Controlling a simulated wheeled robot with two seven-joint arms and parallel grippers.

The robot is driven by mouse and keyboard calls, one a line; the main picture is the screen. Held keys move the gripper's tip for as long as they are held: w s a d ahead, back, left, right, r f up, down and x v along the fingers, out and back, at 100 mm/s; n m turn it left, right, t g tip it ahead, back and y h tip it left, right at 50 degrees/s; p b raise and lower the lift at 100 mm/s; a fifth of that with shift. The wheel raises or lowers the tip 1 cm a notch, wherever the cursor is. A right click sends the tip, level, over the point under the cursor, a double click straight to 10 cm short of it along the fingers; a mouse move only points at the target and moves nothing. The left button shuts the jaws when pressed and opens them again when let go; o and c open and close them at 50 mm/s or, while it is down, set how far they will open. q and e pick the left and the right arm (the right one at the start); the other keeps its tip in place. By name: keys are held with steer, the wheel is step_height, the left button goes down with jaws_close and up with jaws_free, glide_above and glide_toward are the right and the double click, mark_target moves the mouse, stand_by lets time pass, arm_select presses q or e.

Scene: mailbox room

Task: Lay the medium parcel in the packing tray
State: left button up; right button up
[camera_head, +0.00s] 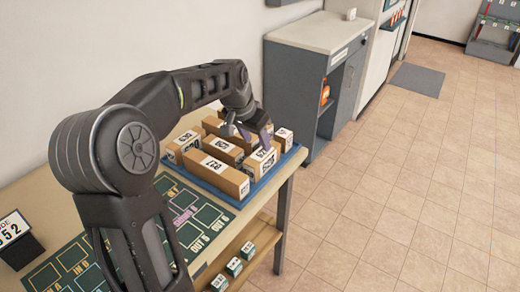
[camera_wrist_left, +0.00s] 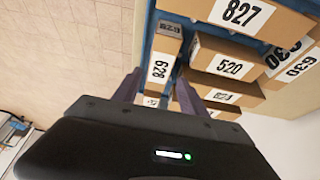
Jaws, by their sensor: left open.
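Several brown cardboard parcels with white number labels stand in a blue tray (camera_head: 264,184) on the table. A long parcel (camera_head: 214,174) lies along its near side. My left gripper (camera_head: 257,134) is over the right part of the tray, pointing down, open. In the left wrist view its fingers (camera_wrist_left: 157,92) are apart, with the narrow parcel labelled 628 (camera_wrist_left: 161,59) between or beneath them; contact cannot be told. Parcels labelled 520 (camera_wrist_left: 231,66) and 827 (camera_wrist_left: 240,13) lie beside it. Which is the medium parcel cannot be told. My right gripper is out of view.
Small green-and-white blocks (camera_head: 234,266) sit on the lower shelf.

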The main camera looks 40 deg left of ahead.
arm_select(q)
steer(key=shift+s+r, duration=0.25)
steer(key=shift+r, duration=0.3)
stand_by(0.5)
